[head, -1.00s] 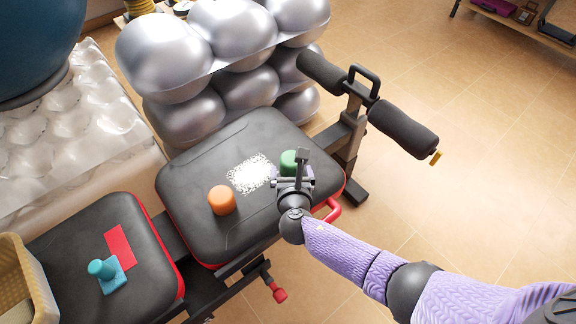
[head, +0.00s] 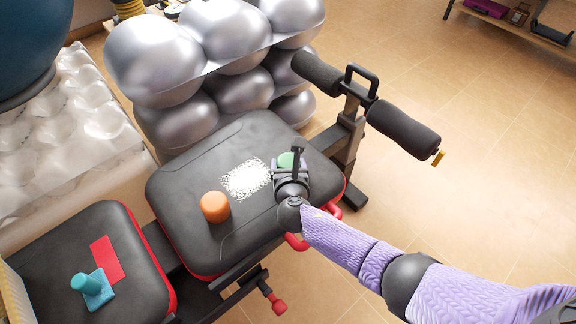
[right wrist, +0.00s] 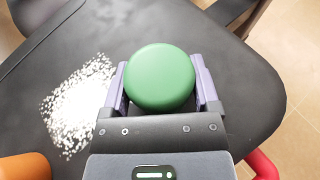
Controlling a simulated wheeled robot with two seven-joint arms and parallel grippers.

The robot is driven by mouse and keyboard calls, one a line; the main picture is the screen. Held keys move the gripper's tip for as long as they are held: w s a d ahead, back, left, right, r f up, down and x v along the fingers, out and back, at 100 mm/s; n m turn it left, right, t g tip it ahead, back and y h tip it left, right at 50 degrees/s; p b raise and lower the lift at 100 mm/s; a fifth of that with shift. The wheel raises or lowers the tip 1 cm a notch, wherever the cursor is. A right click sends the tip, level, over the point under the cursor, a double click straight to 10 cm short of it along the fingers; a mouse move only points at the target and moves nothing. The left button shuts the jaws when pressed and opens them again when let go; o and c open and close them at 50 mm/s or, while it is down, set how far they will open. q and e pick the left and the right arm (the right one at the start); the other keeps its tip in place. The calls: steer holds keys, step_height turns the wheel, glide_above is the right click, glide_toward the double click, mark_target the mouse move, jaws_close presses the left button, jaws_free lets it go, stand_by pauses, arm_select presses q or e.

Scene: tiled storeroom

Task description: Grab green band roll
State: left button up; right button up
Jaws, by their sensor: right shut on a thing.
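The green band roll (right wrist: 160,77) is between the two fingers of my right gripper (right wrist: 161,85) in the right wrist view, with a finger against each side. In the head view the green roll (head: 286,160) is partly hidden behind my right gripper (head: 289,172). The gripper is shut on the roll, over the black bench pad (head: 200,255). I cannot tell whether the roll still touches the pad. My left gripper is not in view.
An orange roll (head: 215,207) stands on the same pad, beside a white speckled patch (head: 246,178). A teal object (head: 92,288) and a red strip (head: 107,259) are on the left pad. Silver balls (head: 155,62) stand behind; padded rollers (head: 403,131) rise at the right.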

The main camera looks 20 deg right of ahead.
steer(key=shift+r, duration=0.15)
step_height(320, 180, up, 11)
steer(key=p, duration=0.8)
steer(key=shift+w+p, duration=0.1)
steer(key=shift+p, duration=0.2)
step_height(320, 180, up, 16)
steer(key=p, duration=1.3)
glide_above(288, 160)
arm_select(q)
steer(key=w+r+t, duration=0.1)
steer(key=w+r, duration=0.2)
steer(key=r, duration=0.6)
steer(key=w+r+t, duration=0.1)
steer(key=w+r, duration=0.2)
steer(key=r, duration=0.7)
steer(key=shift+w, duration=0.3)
arm_select(e)
steer(key=shift+r, duration=0.3)
